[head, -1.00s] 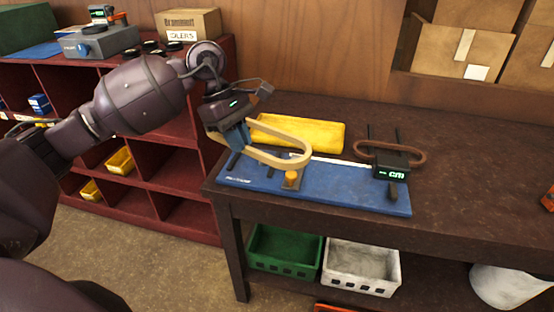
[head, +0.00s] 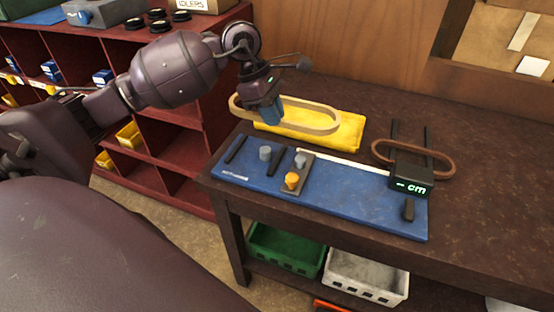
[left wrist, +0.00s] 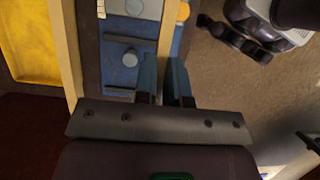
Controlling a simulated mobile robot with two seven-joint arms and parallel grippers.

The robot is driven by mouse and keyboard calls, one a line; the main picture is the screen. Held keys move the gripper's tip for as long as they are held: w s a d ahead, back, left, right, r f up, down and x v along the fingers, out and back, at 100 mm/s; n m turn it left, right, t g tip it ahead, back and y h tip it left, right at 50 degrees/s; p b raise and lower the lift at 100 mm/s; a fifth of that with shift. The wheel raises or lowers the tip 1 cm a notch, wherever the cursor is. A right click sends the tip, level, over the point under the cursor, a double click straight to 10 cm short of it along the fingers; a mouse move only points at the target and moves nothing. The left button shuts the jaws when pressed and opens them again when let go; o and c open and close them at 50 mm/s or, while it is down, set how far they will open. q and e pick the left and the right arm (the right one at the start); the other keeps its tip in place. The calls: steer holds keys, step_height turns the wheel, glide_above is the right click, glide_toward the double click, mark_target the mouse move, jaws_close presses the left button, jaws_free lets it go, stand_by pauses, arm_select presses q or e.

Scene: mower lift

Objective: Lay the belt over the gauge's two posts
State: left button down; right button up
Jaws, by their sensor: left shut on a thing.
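The tan belt (head: 320,127) is a long loop held level by my left gripper (head: 268,112), which is shut on its near side. In the head view the belt appears over the yellow pad, behind the gauge. The gauge (head: 350,200) is a blue board. One grey post (head: 265,153) stands on the board and another grey post (head: 300,161) stands on a slider with an orange knob (head: 291,180). The belt is apart from both posts. In the left wrist view the belt (left wrist: 166,35) runs between the blue fingers (left wrist: 164,80). My right gripper is out of view.
A yellow pad (head: 345,135) lies behind the gauge. Green (head: 285,250) and white (head: 365,280) crates sit below the bench. Red shelving (head: 190,110) stands at left.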

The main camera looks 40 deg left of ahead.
mark_target(252, 119)
arm_select(q)
step_height(252, 119, down, 15)
steer(key=shift+w+f+b, duration=0.1)
steer(key=shift+b, duration=0.25)
stand_by(0.3)
steer(key=shift+f, duration=0.15)
steer(key=c, duration=1.2)
jaws_free()
steer(key=v, duration=1.2)
steer(key=shift+p, duration=0.3)
